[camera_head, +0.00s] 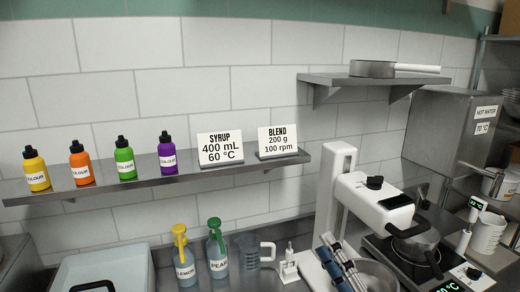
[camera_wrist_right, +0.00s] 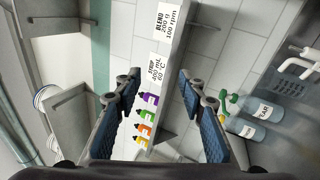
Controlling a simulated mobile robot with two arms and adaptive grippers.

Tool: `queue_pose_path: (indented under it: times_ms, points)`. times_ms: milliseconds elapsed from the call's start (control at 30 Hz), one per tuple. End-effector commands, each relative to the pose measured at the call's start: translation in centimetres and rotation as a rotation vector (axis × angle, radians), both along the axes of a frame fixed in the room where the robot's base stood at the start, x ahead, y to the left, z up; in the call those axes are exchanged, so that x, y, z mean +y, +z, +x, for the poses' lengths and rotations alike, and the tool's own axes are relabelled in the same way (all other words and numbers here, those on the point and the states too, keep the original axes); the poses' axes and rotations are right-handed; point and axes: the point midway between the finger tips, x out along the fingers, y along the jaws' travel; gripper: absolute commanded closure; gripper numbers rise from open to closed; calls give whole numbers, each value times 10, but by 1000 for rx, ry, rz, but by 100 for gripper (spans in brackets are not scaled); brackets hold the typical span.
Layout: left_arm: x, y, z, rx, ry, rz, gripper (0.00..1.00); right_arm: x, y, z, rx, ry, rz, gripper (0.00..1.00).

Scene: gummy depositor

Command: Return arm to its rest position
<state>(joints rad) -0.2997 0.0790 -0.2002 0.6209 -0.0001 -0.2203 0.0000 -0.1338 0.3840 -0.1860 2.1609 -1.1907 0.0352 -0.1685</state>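My right gripper (camera_head: 336,248) shows at the lower middle right of the head view, in front of the white stand mixer (camera_head: 375,205). Its two blue-padded fingers are apart. In the right wrist view the right gripper (camera_wrist_right: 160,90) is open, with clear space between its fingers and nothing held. The shelf and bottles show beyond the fingers. My left gripper is not in view.
A wall shelf (camera_head: 130,190) holds several colour bottles and two cards. Lemon (camera_head: 184,262) and pear (camera_head: 217,258) bottles stand below, beside a grey jug (camera_head: 249,252). A saucepan (camera_head: 413,248) is right of the mixer. A pan (camera_head: 372,69) sits on the upper shelf.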

Motion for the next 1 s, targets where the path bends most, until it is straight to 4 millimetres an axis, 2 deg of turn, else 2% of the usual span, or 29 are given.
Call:
queue_pose_path:
  times_ms: [33,100,167,267,300,367,400,500,600,700,800,933,1000]
  points:
    - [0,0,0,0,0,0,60,-23,-5,1,63,-68,135,63]
    - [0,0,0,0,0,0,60,-56,-21,2,161,-167,314,63]
    - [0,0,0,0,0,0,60,-82,-42,-2,257,-253,461,63]
    - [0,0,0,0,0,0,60,-117,-93,-16,438,-395,689,63]
    - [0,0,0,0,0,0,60,-126,-116,-26,517,-452,773,63]
    - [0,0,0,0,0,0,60,-134,-153,-45,645,-537,891,63]
    - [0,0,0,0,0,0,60,-136,-179,-61,735,-592,962,63]
    - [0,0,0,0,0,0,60,-131,-233,-105,953,-716,1105,63]
    - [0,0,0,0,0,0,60,-117,-270,-147,1135,-810,1193,63]
    - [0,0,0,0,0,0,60,-101,-295,-187,1294,-883,1249,63]
    - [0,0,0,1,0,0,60,-83,-311,-223,1438,-941,1285,63]
    - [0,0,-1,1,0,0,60,-60,-323,-270,1617,-1008,1309,63]
    - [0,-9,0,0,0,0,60,-61,-354,-263,1619,-1017,1303,63]
